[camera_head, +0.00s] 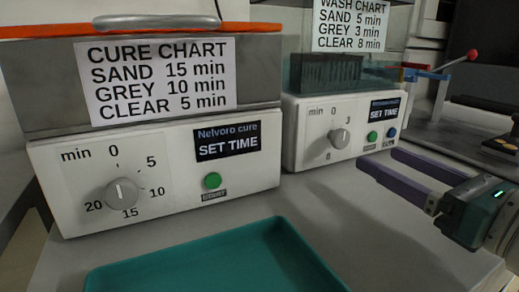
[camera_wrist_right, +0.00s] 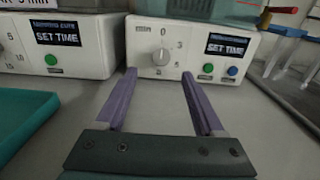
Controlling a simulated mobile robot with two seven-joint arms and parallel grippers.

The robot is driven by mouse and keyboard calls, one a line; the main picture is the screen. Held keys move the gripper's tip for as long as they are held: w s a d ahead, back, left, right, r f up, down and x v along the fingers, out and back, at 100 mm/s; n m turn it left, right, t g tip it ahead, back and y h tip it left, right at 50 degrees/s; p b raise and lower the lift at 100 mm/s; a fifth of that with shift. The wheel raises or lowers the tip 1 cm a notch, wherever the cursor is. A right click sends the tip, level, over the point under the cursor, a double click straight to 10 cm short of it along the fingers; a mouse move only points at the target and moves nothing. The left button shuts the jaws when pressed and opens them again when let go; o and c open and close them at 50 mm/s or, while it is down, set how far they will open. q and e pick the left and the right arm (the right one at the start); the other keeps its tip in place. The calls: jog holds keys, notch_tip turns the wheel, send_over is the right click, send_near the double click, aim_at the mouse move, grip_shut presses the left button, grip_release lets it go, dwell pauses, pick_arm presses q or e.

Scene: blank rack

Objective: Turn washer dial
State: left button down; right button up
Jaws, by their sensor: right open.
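The washer (camera_head: 300,127) is the white box at the back right, under a wash chart. Its grey dial (camera_head: 340,138) sits on the front face beside a scale; the dial also shows in the right wrist view (camera_wrist_right: 161,57), ahead of and between my fingers. The washer display (camera_head: 384,110) reads SET TIME. My right gripper (camera_head: 376,157) is open and empty, in front of the washer and to the right of the dial, apart from it. In the right wrist view my two purple fingers (camera_wrist_right: 160,82) are spread wide. My left gripper is not in view.
The cure unit (camera_head: 80,190) with its own dial (camera_head: 121,192) stands at the left. A teal tray (camera_head: 205,262) lies on the bench in front of it. A green button (camera_head: 372,136) and a blue button (camera_head: 391,133) are right of the washer dial. Bench before the washer is clear.

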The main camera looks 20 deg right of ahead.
aim_at(343, 139)
jog(key=w, duration=0.8)
jog(key=shift+w+a, duration=0.2)
jog(key=shift+w, duration=0.1)
grip_shut()
